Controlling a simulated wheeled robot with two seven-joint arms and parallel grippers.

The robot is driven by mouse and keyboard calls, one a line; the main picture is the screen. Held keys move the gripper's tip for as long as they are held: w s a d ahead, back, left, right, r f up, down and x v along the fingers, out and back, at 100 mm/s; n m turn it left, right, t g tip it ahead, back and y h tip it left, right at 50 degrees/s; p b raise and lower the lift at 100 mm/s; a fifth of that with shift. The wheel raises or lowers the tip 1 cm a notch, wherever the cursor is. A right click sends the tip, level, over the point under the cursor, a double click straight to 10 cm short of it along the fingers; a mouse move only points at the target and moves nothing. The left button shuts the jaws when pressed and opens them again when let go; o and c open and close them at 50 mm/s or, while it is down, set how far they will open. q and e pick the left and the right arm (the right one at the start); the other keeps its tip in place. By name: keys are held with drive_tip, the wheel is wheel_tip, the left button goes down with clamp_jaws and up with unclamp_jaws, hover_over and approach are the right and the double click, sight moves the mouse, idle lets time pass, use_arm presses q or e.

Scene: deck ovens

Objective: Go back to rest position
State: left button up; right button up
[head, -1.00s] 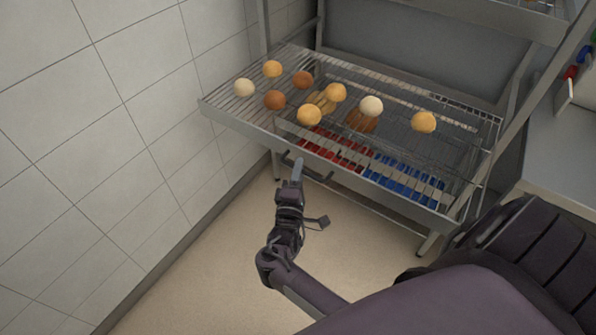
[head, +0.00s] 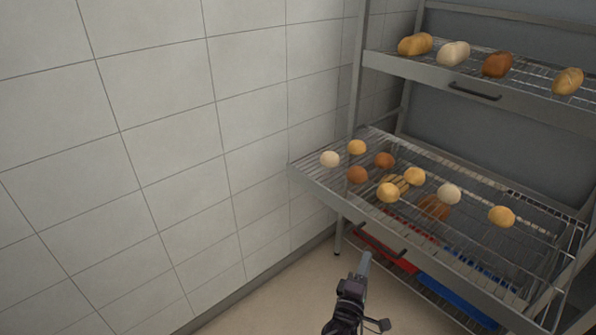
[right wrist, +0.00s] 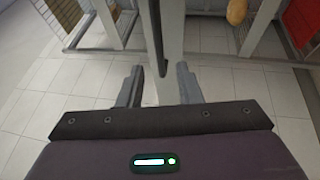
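My right gripper (head: 366,258) shows at the bottom of the head view, just in front of and below the handle (head: 384,241) of the pulled-out wire rack (head: 318,184). In the right wrist view its two fingers (right wrist: 158,84) are apart with nothing visibly held; a grey post (right wrist: 168,50) shows beyond them. I cannot tell from the head view whether it touches the rack. My left gripper is in neither current view.
Several round rolls (head: 388,192) lie on the pulled-out rack. An upper shelf (head: 430,76) holds several loaves (head: 497,64). Red (head: 386,252) and blue (head: 455,299) items show below. A tiled wall (head: 160,150) closes the left side; some floor (head: 290,300) is clear.

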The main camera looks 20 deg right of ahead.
drive_tip(key=s+a+f+m+g+y, duration=0.1)
drive_tip(key=s+a+f+y, duration=0.2)
drive_tip(key=f, duration=0.6)
drive_tip(key=s+a+f+g+y, duration=0.1)
drive_tip(key=s+f+g+y, duration=0.2)
drive_tip(key=f, duration=0.6)
drive_tip(key=s+a+f+m+y, duration=0.1)
drive_tip(key=s+a+f+y, duration=0.15)
drive_tip(key=s+f, duration=0.45)
drive_tip(key=s+a+f+m+g+y, duration=0.1)
drive_tip(key=s+f+m+g, duration=0.1)
drive_tip(key=s+f, duration=0.3)
drive_tip(key=s+a+f+m+g+y, duration=0.1)
drive_tip(key=s+f+g, duration=0.3)
drive_tip(key=s, duration=1)
drive_tip(key=s+a+f+m+g+y, duration=0.2)
drive_tip(key=s+a+f+g+y, duration=0.1)
drive_tip(key=s+f, duration=0.5)
drive_tip(key=shift+s+m, duration=0.3)
drive_tip(key=shift+s, duration=0.35)
idle(2.2)
